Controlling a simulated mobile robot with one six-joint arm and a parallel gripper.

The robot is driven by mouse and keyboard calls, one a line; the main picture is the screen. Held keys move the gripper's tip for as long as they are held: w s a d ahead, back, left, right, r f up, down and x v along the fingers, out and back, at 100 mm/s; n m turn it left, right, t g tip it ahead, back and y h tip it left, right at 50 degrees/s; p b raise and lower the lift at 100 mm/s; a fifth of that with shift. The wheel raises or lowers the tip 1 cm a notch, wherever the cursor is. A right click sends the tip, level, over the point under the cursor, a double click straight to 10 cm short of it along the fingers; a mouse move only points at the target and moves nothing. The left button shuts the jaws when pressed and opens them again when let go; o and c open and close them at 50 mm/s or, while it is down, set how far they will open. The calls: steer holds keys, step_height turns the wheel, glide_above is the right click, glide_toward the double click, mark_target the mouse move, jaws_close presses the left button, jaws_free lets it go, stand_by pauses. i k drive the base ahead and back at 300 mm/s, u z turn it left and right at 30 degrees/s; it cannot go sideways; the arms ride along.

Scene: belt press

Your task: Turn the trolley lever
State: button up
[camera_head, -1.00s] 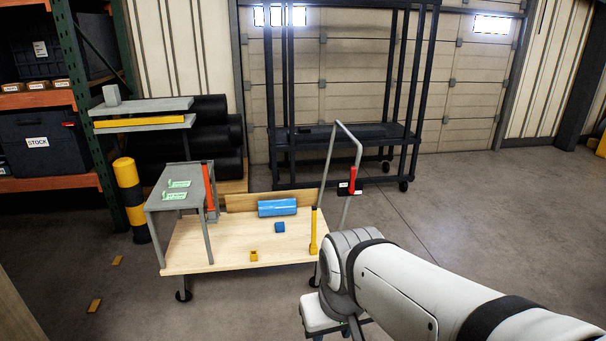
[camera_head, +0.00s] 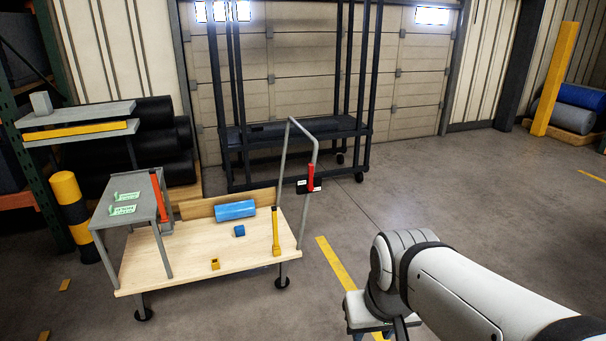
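The trolley (camera_head: 190,262) has a light wooden deck on dark casters and stands left of my arm. Its grey push handle (camera_head: 288,150) rises at the right end. The red lever (camera_head: 311,176) stands upright on a small black plate (camera_head: 302,188) with white labels, on the handle's right post. My gripper (camera_head: 372,328) hangs at the bottom of the view, right of the trolley and well apart from the lever. Its fingers are cut off by the lower edge, so I cannot see whether it is open or shut.
A black rack (camera_head: 290,135) stands behind. A striped bollard (camera_head: 75,215) is at left. Open floor (camera_head: 440,190) lies at right.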

mark_target(311, 165)
steer(key=u, duration=0.25)
steer(key=i, duration=1.7)
steer(key=z, duration=0.4)
